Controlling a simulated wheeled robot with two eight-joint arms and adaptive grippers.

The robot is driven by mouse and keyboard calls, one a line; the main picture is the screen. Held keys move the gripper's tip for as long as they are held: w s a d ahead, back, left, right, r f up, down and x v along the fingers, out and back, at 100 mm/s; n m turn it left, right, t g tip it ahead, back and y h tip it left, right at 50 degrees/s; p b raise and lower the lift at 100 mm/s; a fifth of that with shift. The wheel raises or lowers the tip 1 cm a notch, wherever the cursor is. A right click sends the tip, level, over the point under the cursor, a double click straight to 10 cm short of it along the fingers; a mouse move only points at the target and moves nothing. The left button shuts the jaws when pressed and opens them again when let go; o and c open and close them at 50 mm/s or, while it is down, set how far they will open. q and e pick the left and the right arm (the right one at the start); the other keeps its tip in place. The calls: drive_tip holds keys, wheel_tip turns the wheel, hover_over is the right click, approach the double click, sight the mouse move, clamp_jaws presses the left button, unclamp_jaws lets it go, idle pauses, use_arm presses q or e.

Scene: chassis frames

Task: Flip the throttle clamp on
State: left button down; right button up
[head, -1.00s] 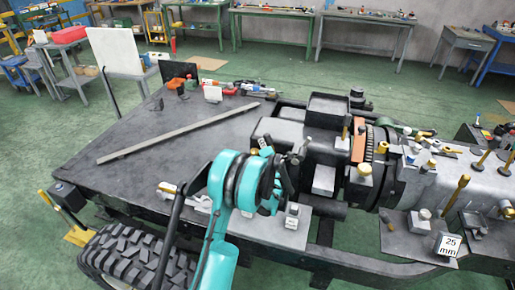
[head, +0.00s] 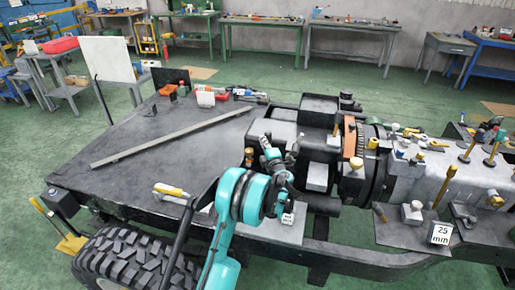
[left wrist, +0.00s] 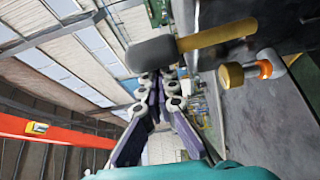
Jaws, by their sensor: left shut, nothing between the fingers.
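My left gripper (head: 270,150) is shut and empty. It is raised over the dark machine housing near the middle of the chassis, just right of a brass-yellow knob (head: 249,155). In the left wrist view my closed fingertips (left wrist: 158,78) are close to a dark rounded piece (left wrist: 151,55) with a yellow handle (left wrist: 212,38); I cannot tell whether they touch. A brass knob with an orange ring (left wrist: 240,74) shows to the right. I cannot tell for certain which part is the throttle clamp. A yellow-handled clamp (head: 172,190) lies on the deck left of my arm. My right gripper is not visible.
The flat dark deck (head: 120,185) is mostly bare, with a long grey bar (head: 175,135) across it. A cylindrical housing with several levers and knobs stands right. A "25 mm" block (head: 440,233) is at the lower right. A tyre (head: 140,260) is at the lower left.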

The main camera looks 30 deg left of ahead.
use_arm(q)
drive_tip(key=shift+w+d+r, duration=0.1)
drive_tip(key=shift+w+d, duration=0.1)
drive_tip(key=shift+d, duration=0.4)
drive_tip(key=shift+w+d, duration=0.2)
drive_tip(key=shift+d, duration=0.4)
drive_tip(key=shift+w+d, duration=0.15)
drive_tip(key=shift+d, duration=0.4)
drive_tip(key=shift+a+r, duration=0.1)
drive_tip(key=shift+a, duration=0.1)
drive_tip(key=p, duration=0.2)
approach(270, 139)
drive_tip(key=s+a, duration=0.2)
drive_tip(key=shift+s+a+f, duration=0.1)
drive_tip(key=shift+s+f, duration=0.1)
drive_tip(key=shift+s, duration=0.1)
